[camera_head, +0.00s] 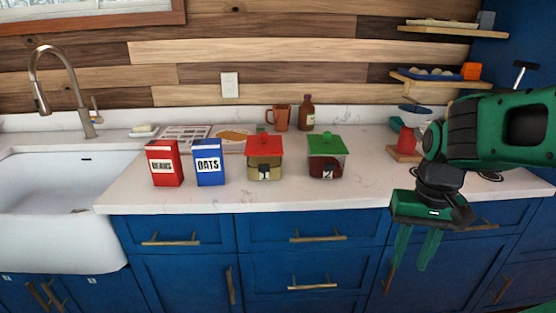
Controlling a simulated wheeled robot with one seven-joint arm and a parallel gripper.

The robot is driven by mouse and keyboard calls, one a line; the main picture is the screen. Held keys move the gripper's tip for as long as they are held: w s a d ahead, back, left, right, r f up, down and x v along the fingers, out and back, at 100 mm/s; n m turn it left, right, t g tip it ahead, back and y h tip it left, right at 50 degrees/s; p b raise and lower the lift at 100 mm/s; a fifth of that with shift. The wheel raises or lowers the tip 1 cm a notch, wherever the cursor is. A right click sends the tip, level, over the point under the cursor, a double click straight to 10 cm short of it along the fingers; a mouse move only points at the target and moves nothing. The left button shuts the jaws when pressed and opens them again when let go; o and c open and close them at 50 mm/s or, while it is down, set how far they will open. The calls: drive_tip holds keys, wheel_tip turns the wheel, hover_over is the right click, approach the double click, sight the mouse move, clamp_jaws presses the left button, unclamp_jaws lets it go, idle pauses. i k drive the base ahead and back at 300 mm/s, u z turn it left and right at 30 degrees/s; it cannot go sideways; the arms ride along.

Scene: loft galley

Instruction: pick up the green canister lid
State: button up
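The green canister lid (326,145) sits on a squarish canister (327,166) with dark red contents and a label reading 2. It has a small knob on top. The canister stands near the front of the white counter, right of centre. My gripper (409,258) is at the right, in front of the counter and lower than the lid. Its two green fingers point down with a gap between them and nothing in it. It is apart from the lid.
A red-lidded canister (264,158) stands just left, with blue oats (209,163) and red beans (165,163) boxes beyond. A brown bottle (307,113) and mug (279,118) stand behind. The white sink (60,217) is far left. Counter front between the green-lidded canister and my arm is clear.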

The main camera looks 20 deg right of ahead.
sight(327, 144)
drive_tip(key=u, duration=0.75)
drive_tip(key=k, duration=0.7)
drive_tip(key=z, duration=0.55)
drive_tip(key=i, duration=0.95)
